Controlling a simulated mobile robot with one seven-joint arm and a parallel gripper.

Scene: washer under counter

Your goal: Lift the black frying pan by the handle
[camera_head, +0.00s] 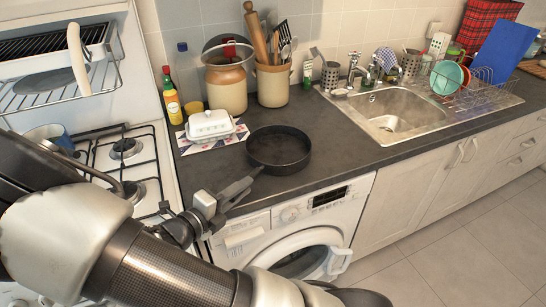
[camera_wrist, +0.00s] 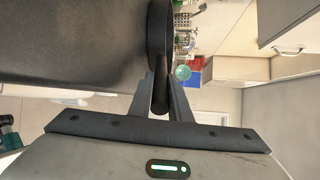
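The black frying pan (camera_head: 279,150) is upright at the front edge of the dark counter, above the washer, with its handle pointing toward the front left. I cannot tell whether its base touches the counter. My gripper (camera_head: 247,181) reaches in from the lower left and meets the handle. In the wrist view the pan (camera_wrist: 160,28) shows edge-on at the top, and its handle runs down between the two fingers of my gripper (camera_wrist: 162,84).
A white butter dish (camera_head: 210,125) stands on a patterned mat left of the pan. Bottles and crocks (camera_head: 228,85) stand behind. The sink (camera_head: 395,112) is to the right, the gas hob (camera_head: 125,150) to the left. Counter between pan and sink is clear.

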